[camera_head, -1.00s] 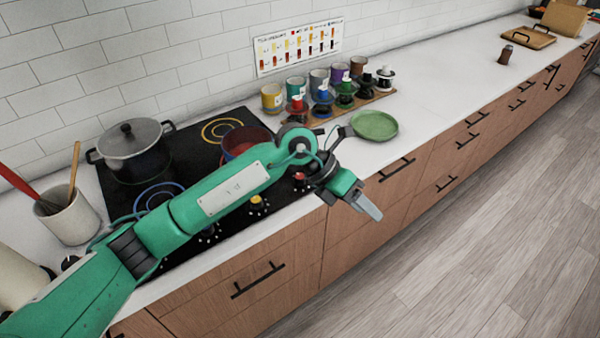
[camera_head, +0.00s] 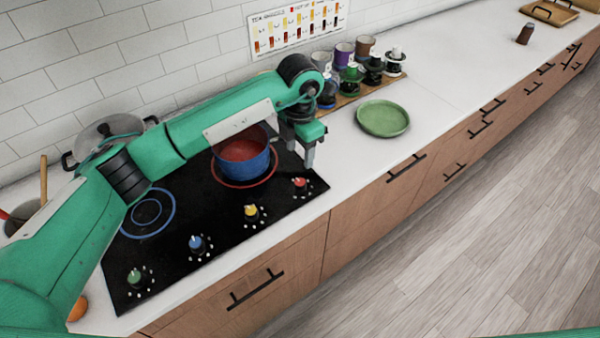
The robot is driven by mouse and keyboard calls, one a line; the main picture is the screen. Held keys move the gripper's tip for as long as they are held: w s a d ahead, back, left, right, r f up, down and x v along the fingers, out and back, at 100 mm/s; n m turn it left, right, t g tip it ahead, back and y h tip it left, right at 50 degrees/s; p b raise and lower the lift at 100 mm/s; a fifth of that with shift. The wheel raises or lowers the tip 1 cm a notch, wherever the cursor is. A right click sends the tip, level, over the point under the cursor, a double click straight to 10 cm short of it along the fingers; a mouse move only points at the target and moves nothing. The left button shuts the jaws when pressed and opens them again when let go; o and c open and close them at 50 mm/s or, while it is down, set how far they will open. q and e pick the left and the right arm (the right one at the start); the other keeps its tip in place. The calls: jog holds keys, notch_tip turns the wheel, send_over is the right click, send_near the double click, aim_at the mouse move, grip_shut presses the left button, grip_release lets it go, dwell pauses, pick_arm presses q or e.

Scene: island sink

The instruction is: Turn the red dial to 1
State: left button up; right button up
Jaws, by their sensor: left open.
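The red dial (camera_head: 300,183) is on the front right corner of the black cooktop (camera_head: 197,215), with white marks around it. Its exact setting is too small to read. My left gripper (camera_head: 309,163) is just above and behind the red dial, pointing down, apart from it as far as I can see. Its fingers show nothing held. My right gripper is not in view.
Yellow (camera_head: 251,213), blue (camera_head: 196,244) and green (camera_head: 135,277) dials line the cooktop's front. A blue pot (camera_head: 242,155) with red contents stands behind the red dial. A green plate (camera_head: 383,118) lies to the right. A lidded pot (camera_head: 112,130) is partly behind my arm.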

aim_at(300, 182)
pick_arm(q)
notch_tip(300, 182, down, 4)
jog(key=shift+s+r+p, duration=0.1)
jog(key=shift+r+p, duration=0.1)
jog(key=shift+p, duration=0.45)
notch_tip(300, 182, down, 2)
jog(key=shift+f+p, duration=0.1)
jog(key=shift+p, duration=0.25)
notch_tip(300, 182, down, 5)
jog(key=shift+p, duration=0.75)
jog(key=shift+w+f, duration=0.2)
jog(key=shift+f, duration=0.3)
jog(key=shift+c, duration=0.2)
jog(key=c, duration=0.9)
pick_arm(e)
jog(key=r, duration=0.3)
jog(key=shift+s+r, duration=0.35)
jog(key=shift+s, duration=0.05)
